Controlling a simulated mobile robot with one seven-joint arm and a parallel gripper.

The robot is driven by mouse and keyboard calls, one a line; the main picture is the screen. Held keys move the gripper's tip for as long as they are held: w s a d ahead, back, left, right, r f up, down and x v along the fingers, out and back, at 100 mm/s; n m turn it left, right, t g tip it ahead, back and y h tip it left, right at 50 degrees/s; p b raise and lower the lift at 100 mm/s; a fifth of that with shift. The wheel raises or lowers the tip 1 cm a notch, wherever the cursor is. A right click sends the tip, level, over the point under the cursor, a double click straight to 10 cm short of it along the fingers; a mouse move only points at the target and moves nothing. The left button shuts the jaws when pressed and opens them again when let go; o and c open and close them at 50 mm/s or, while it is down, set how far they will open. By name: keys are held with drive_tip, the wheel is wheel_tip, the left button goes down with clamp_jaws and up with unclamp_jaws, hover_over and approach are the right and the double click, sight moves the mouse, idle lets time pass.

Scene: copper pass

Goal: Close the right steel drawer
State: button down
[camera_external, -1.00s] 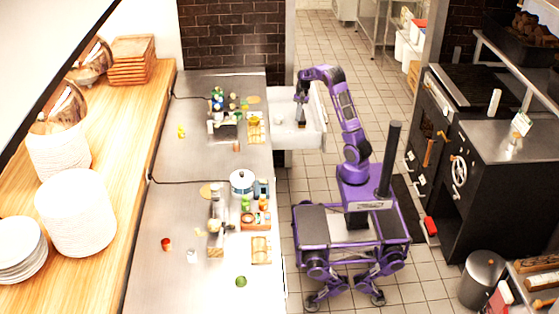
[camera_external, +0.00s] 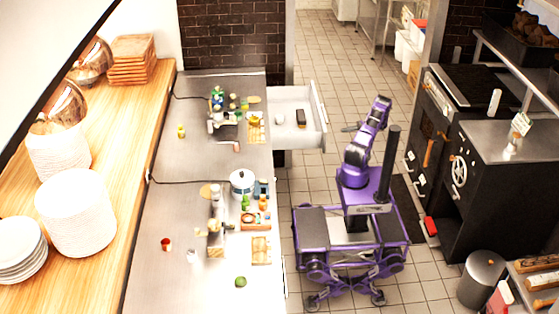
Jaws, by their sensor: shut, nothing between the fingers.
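The steel drawer (camera_external: 321,120) stands pulled out from the counter's right side, near its far end. A small pale round item (camera_external: 280,118) and a dark, brown-topped block (camera_external: 301,117) lie inside it. My gripper (camera_external: 347,129) is to the right of the drawer front, apart from it, over the aisle. It is shut and empty, and small in this view. My arm is folded back above my base.
The steel counter (camera_external: 200,275) carries a pot (camera_external: 242,182), bottles and several small items. A bin (camera_external: 482,278) stands at the lower right.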

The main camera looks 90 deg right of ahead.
drive_tip(key=s+f+m+t+h, duration=0.1)
drive_tip(key=s+f+m+h, duration=0.15)
drive_tip(key=s+f, duration=0.2)
drive_tip(key=w, duration=1.3)
drive_tip(key=shift+w+d+r+n, duration=0.25)
drive_tip(key=shift+w+n, duration=0.1)
drive_tip(key=shift+w, duration=0.05)
drive_tip(key=shift+w+h, duration=0.1)
drive_tip(key=shift+h, duration=0.15)
approach(273, 138)
drive_tip(key=w+d+f, duration=0.1)
drive_tip(key=w, duration=0.2)
drive_tip(key=w+d+f, duration=0.1)
drive_tip(key=w+d, duration=0.1)
drive_tip(key=w, duration=0.1)
drive_tip(key=w+d+f, duration=0.1)
drive_tip(key=w, duration=0.3)
drive_tip(key=shift+d+f+p, duration=0.1)
drive_tip(key=shift+d+p, duration=0.05)
drive_tip(key=shift+p, duration=0.15)
drive_tip(key=shift+w, duration=0.75)
drive_tip(key=shift+w+r, duration=0.15)
drive_tip(key=shift+r, duration=0.1)
